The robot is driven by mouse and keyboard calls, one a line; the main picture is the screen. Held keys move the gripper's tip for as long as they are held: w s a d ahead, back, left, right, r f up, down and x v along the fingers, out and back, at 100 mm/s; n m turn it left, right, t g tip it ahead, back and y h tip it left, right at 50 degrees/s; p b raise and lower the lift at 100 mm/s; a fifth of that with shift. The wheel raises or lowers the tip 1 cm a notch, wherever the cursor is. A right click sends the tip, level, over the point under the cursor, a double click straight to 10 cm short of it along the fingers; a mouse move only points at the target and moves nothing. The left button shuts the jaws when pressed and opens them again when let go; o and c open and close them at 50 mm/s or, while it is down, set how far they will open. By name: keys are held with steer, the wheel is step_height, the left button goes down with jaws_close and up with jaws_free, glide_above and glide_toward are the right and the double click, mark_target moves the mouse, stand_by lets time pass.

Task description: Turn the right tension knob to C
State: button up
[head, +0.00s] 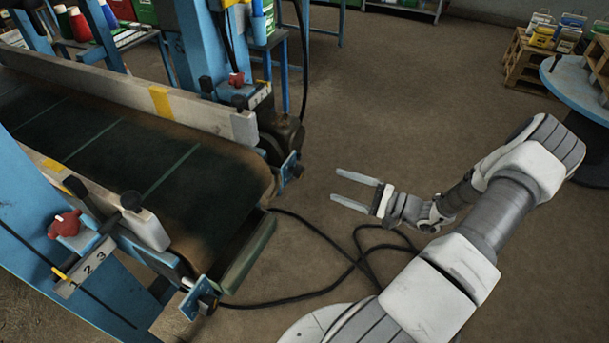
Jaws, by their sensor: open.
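My gripper (335,184) is open and empty, its two fingers pointing left above the floor, apart from the conveyor. The conveyor's dark green belt (150,150) runs up to a rounded end near my gripper. A red knob (66,222) sits on the near side of the conveyor, above a plate marked 2 and 3. Another red knob (236,79) sits on the far side, beside a small marked plate (260,95) too small to read. I see no letter C, and I cannot tell which knob is the right tension knob.
Black knobs (131,201) stand on the side rails. Blue brackets (200,298) project at the belt's end. A black cable (300,297) loops on the floor below my gripper. A round blue table (580,85) and a wooden crate (525,62) stand at right.

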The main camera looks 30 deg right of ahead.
mark_target(303, 173)
steer(key=b+x, duration=0.1)
steer(key=x, duration=1)
steer(key=shift+w+a+b, duration=0.15)
steer(key=shift+b, duration=0.25)
jaws_close()
